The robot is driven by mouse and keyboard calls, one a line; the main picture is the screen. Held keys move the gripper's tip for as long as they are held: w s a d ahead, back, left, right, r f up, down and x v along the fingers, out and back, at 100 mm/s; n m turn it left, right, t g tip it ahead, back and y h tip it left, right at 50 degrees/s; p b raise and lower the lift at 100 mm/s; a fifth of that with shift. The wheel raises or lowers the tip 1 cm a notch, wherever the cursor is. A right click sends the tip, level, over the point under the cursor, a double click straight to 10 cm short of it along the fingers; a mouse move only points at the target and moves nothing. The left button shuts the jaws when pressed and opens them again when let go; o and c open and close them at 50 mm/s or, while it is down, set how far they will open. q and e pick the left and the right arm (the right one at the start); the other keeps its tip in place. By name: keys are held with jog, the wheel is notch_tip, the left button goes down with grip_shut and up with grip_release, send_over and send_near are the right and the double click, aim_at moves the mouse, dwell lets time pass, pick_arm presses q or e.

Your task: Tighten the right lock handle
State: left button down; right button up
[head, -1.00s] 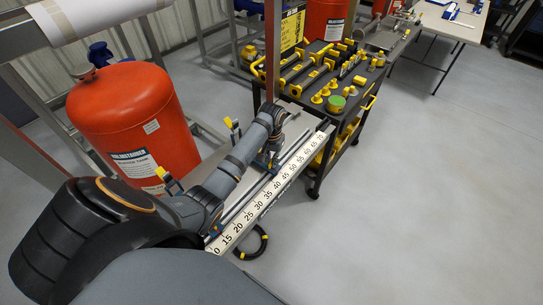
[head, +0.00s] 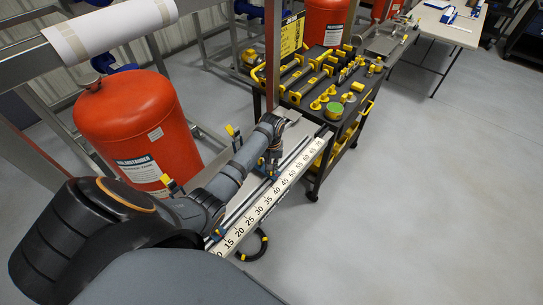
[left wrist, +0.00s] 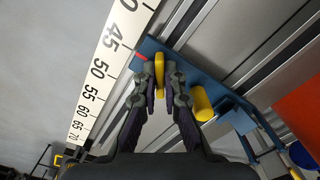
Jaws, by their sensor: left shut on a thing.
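A blue stop block (left wrist: 190,72) sits across the metal rail (left wrist: 240,40) beside a white number scale (left wrist: 103,66). It carries two yellow handles. My left gripper (left wrist: 161,72) is shut on one yellow lock handle (left wrist: 159,82), which stands between its fingertips in the left wrist view. The other yellow handle (left wrist: 202,104) is free, just right of the fingers. In the head view my left gripper (head: 269,168) reaches down onto the rail from the left, and the arm hides most of the block. I cannot tell how far the handle is turned. My right gripper is not in view.
An orange tank (head: 135,120) stands left of the arm. Yellow-topped clamps (head: 233,132) stand along the rail's far side. A dark tool cart (head: 318,100) with yellow tools is beyond the rail's end. Open floor (head: 420,200) lies to the right.

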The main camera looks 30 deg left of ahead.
pick_arm(q)
jog(key=shift+r+n+p, duration=0.2)
jog(key=shift+n+p, duration=0.1)
jog(key=shift+p, duration=0.2)
jog(key=shift+n+p, duration=1.05)
jog(key=shift+n, duration=0.05)
jog(key=shift+f+n, duration=0.15)
jog(key=shift+n, duration=0.15)
